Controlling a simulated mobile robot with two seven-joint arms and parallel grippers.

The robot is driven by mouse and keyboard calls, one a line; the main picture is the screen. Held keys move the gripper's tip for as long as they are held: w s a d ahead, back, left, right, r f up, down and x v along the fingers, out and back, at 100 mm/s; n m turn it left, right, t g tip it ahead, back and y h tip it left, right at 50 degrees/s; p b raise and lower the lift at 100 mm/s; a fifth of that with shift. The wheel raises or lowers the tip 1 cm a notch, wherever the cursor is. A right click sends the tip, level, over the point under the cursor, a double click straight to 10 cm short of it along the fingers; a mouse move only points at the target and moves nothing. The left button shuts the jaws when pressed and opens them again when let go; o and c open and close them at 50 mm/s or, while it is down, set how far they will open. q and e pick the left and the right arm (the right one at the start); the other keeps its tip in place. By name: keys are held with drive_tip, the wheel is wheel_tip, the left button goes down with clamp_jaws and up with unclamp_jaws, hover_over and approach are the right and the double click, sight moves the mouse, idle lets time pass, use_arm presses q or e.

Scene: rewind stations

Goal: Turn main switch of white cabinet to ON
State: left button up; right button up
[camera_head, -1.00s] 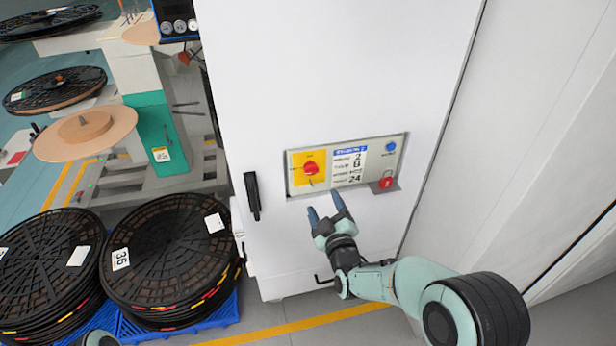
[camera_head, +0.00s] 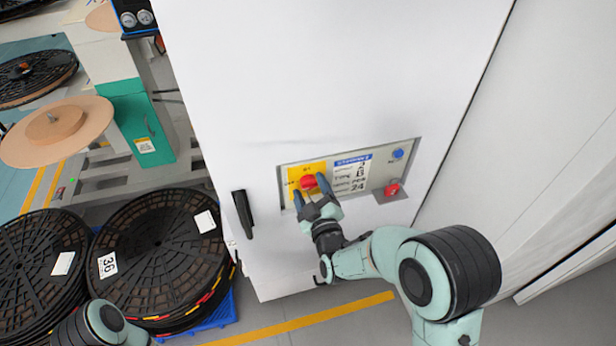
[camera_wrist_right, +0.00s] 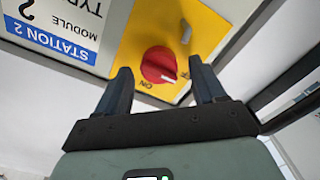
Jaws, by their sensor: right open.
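The white cabinet (camera_head: 330,80) stands in front of me with a recessed control panel (camera_head: 377,178). The main switch is a red rotary knob (camera_head: 309,182) on a yellow plate (camera_head: 292,172) at the panel's left. In the right wrist view the knob (camera_wrist_right: 159,64) lies between and just beyond my fingertips, and its white mark points toward the lower right, away from the ON lettering (camera_wrist_right: 148,86). My right gripper (camera_head: 309,190) is open, with one finger on each side of the knob. I cannot tell whether the fingers touch it. My left gripper is out of view; only part of that arm shows.
The panel also has a blue button (camera_head: 398,154) and a red padlock (camera_head: 392,188). A black door handle (camera_head: 242,213) is left of the panel. Stacks of black reels (camera_head: 160,250) stand on a blue pallet (camera_head: 215,318) at left. A grey wall is at right.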

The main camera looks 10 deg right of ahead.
drive_tip(key=shift+w, duration=0.1)
drive_tip(key=shift+c, duration=1.2)
drive_tip(key=c, duration=0.8)
